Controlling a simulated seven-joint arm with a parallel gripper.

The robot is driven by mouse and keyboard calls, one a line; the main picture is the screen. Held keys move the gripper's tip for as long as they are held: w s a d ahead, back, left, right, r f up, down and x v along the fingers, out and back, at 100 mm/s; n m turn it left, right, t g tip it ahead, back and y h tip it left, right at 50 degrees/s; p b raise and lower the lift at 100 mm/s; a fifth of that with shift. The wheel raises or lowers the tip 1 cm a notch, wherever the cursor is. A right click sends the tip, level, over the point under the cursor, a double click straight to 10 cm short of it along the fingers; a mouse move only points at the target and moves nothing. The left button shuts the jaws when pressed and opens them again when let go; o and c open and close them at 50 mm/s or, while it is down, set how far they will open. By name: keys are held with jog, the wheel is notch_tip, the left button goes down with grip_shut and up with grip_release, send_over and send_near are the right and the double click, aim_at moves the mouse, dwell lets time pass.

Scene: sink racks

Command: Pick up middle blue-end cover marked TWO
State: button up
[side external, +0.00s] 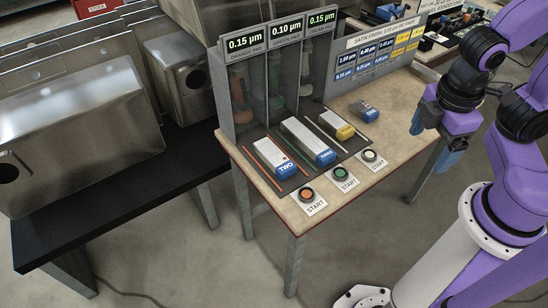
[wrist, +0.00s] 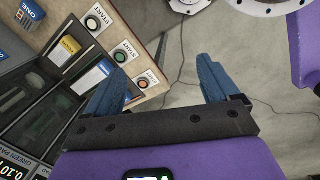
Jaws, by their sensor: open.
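A small blue-end piece marked ONE (side external: 370,114) sits farther right, off the mat. My gripper (side external: 432,149) is open and empty, with blue fingers, beyond the table's right edge.
A yellow-end piece (side external: 345,132) lies right of THREE. Thin orange and pale rods lie between the covers. Three START buttons (side external: 341,174) line the table's front. Upright pad bays (side external: 280,85) stand behind the mat. Metal sinks (side external: 75,130) stand on the left bench.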

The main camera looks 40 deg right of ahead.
jog(key=w+f+n+t+h, duration=0.3)
jog(key=w+f+n+h, duration=0.1)
jog(key=w+h, duration=0.15)
jog(key=n+t+y, duration=0.7)
jog(key=n+t, duration=0.3)
jog(key=n, duration=0.9)
send_near(277, 158)
jog(key=shift+w+a+f+h, duration=0.1)
jog(key=shift+w+a+h, duration=0.05)
jog(key=shift+w, duration=0.4)
jog(key=shift+w+a+h, duration=0.1)
jog(key=shift+w, duration=0.5)
jog(key=shift+f+x, duration=0.2)
jog(key=shift+x, duration=1.1)
jog(key=shift+f+x, duration=0.2)
jog(key=shift+x, duration=1.15)
jog(key=shift+s+d, duration=0.1)
jog(key=shift+s, duration=0.05)
jog(key=c, duration=1.2)
jog(key=shift+o, duration=0.2)
jog(key=shift+r, duration=0.1)
